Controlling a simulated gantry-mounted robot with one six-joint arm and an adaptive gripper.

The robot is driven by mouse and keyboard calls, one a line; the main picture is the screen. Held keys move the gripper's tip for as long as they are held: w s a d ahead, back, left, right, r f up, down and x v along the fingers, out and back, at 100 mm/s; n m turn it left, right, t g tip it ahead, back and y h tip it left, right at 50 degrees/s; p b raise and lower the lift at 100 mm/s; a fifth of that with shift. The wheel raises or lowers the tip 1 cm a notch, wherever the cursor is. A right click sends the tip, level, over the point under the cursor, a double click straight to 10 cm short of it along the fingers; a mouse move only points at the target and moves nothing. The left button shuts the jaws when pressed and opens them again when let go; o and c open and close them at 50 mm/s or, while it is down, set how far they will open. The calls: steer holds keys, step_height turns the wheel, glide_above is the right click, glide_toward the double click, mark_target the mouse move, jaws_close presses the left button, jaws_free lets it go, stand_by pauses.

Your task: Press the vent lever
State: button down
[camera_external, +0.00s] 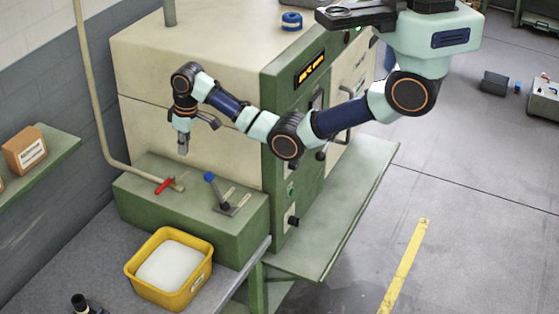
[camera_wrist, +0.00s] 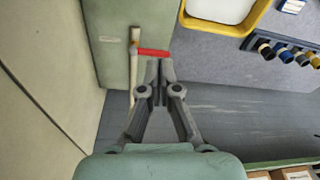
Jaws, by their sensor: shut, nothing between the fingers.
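Two handles sit on the low green housing (camera_external: 135,195), and I cannot tell which one is the vent lever. One is a red handle (camera_external: 165,186) on the end of a tan pipe; it also shows in the wrist view (camera_wrist: 152,52), just beyond my fingertips. The other is a blue-knobbed lever (camera_external: 217,193) on a dark base, standing tilted to the right of the red handle. My gripper (camera_external: 183,151) points down above the housing, near the red handle and apparently clear of it. In the wrist view its fingers (camera_wrist: 160,66) are together and empty.
A yellow bin (camera_external: 202,277) with white contents stands on the grey bench (camera_external: 105,255) in front of the housing. The tall cream and green machine (camera_external: 185,95) rises behind. The tan pipe (camera_external: 95,90) runs down its left side. A shelf with boxes (camera_external: 24,150) is at left.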

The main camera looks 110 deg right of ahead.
steer(key=shift+s+d+f+g+y, duration=0.1)
steer(key=shift+s+d+g+y, duration=0.2)
steer(key=shift+s+d, duration=0.45)
steer(key=shift+f, duration=0.1)
steer(key=p, duration=0.3)
glide_above(216, 191)
steer(key=w+d, duration=0.3)
steer(key=d, duration=0.1)
step_height(216, 191, down, 9)
steer(key=shift+w, duration=0.15)
